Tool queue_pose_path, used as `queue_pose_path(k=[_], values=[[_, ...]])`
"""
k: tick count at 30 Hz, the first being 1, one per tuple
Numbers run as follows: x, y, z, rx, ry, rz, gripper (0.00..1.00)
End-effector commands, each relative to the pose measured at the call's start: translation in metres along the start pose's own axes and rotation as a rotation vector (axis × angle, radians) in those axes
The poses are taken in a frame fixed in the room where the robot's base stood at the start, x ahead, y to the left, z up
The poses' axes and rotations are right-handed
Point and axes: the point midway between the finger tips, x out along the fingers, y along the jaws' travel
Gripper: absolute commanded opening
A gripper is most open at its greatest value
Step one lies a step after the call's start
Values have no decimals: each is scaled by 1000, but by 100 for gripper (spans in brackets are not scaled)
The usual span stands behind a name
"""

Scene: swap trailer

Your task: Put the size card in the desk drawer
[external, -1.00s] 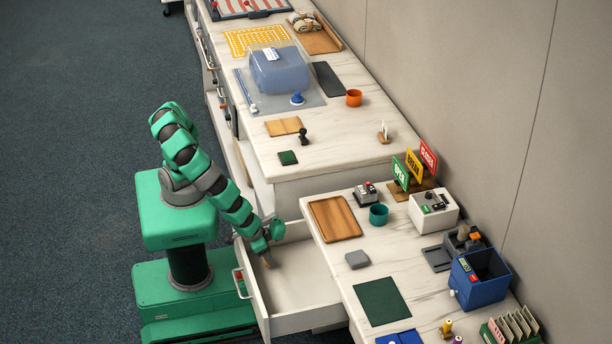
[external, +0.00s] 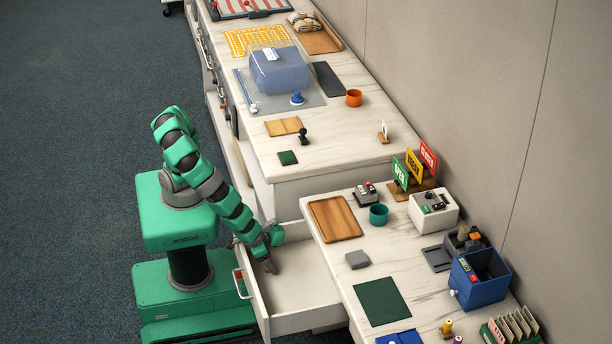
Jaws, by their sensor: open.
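I cannot make out a size card at or under my gripper; the fingertips are small and partly hidden by my wrist. A small white card (external: 385,131) stands on the upper counter, but I cannot tell whether it is the size card.
The lower counter holds a wooden tray (external: 335,219), a grey block (external: 357,259), a dark green mat (external: 381,301), a teal cup (external: 378,215) and a blue bin (external: 479,279). The taller counter (external: 320,165) stands behind the drawer. Much of the drawer floor is bare.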

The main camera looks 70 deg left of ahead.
Motion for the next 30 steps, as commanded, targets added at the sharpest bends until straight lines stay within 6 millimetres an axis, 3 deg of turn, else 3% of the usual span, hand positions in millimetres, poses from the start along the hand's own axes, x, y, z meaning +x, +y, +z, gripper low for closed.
queue_pose_path(k=[8, 21, 30], values=[[-31, 1, -2, 0, 2, 5, 79], [-112, 2, -1, 1, 3, 5, 79], [-120, 0, 0, -1, 0, 0, 79]])
